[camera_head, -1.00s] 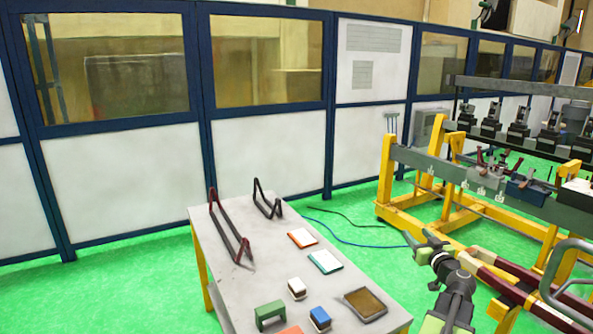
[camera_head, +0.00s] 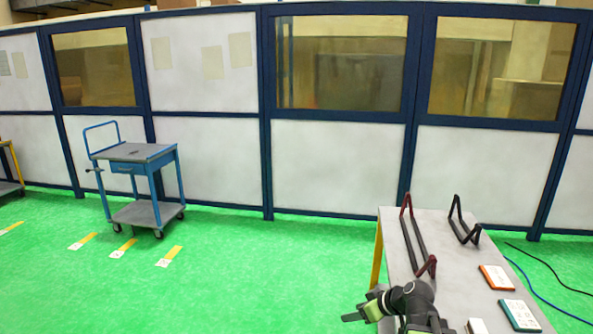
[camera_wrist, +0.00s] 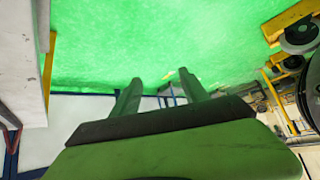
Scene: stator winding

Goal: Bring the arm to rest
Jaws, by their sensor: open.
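My gripper (camera_wrist: 163,95) shows in the wrist view with its two green fingers apart and nothing between them. Beyond the fingers lie green floor and a wall. In the head view my gripper (camera_head: 358,312) is at the bottom, at the left front edge of the grey table (camera_head: 455,268), and points left. From this view I cannot tell its height over the table or whether it touches anything.
On the table are a dark red bent bar (camera_head: 415,240), a black bent bar (camera_head: 464,222), an orange-edged card (camera_head: 496,277) and a teal-edged card (camera_head: 519,315). A blue cart (camera_head: 140,170) stands left against white panels. The green floor (camera_head: 250,270) between is clear.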

